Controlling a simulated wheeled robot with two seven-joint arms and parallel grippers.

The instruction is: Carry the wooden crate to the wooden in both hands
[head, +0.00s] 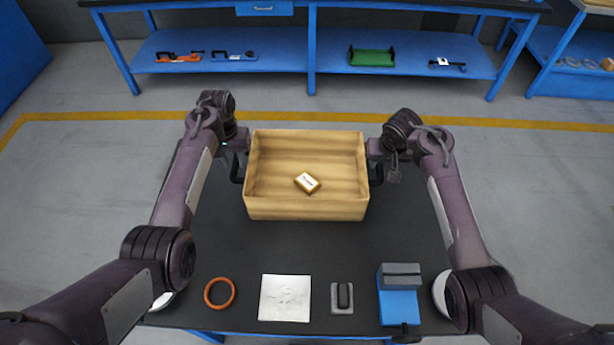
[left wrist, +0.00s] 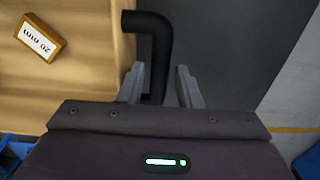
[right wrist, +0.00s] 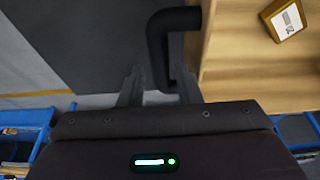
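The wooden crate (head: 307,207) stands on the black table, its open top showing a small labelled box (head: 307,182) inside. A black bent handle sticks out from each side: the left one (left wrist: 150,22) and the right one (right wrist: 180,18). My left gripper (head: 238,160) is at the left side of the crate; in the left wrist view its fingers (left wrist: 158,88) stand apart with the handle between them, closer to the left finger. My right gripper (head: 377,160) is at the right side; in the right wrist view its fingers (right wrist: 162,88) stand apart on either side of the handle.
Along the table's (head: 310,260) front edge lie an orange ring (head: 208,300), a white sheet (head: 285,298), a grey plate with a black piece (head: 343,296) and a blue and grey vise-like block (head: 399,305). A blue shelf unit (head: 310,75) stands beyond a yellow floor line.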

